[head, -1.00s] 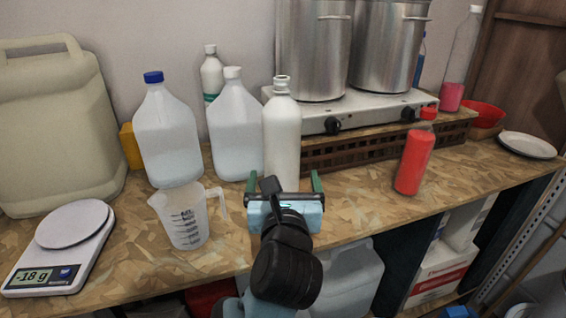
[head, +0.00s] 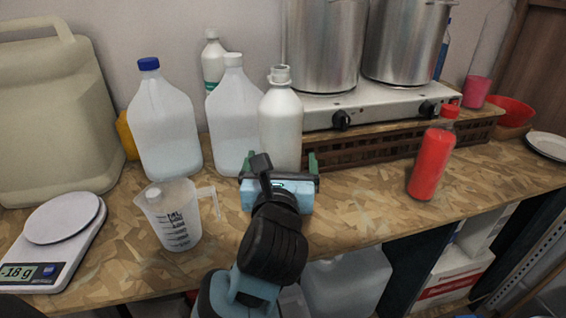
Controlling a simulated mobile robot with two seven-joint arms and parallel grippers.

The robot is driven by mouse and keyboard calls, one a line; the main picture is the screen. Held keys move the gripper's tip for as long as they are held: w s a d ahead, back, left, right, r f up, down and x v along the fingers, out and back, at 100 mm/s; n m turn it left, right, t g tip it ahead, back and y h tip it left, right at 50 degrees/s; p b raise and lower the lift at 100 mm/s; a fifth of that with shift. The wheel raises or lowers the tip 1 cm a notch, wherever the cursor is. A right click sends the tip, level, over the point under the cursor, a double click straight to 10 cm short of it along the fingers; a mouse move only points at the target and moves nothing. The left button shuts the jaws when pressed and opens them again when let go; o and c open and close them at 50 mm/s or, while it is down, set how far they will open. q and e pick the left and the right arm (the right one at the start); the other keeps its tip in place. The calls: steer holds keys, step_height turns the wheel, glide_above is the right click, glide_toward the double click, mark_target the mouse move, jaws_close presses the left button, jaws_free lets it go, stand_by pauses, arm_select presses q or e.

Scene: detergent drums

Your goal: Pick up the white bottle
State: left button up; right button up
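A white bottle (head: 281,122) with a white cap stands upright on the wooden worktop (head: 345,205) in the middle of the head view. My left gripper (head: 280,163) is at its lower front, with its two green fingers spread apart. One finger is on each side of the bottle, and a narrow gap seems to show on both sides. The bottle's base is hidden behind the gripper. Another, slimmer white bottle (head: 213,62) with a green label stands farther back, partly behind a jug. My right gripper is not in view.
A white jug (head: 234,110) stands close left of the bottle, beside a blue-capped jug (head: 164,125). A measuring jug (head: 172,215) and a scale (head: 55,240) are front left. A stove (head: 385,108) with pots is behind. A red bottle (head: 431,160) is right.

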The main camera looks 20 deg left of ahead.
mark_target(280, 112)
arm_select(q)
steer(key=c, duration=1.6)
steer(key=shift+r, duration=0.15)
steer(key=shift+c, duration=0.8)
steer(key=shift+r, duration=0.45)
step_height(280, 112, up, 8)
steer(key=shift+f+p, duration=0.15)
steer(key=shift+p, duration=0.5)
steer(key=shift+r, duration=0.7)
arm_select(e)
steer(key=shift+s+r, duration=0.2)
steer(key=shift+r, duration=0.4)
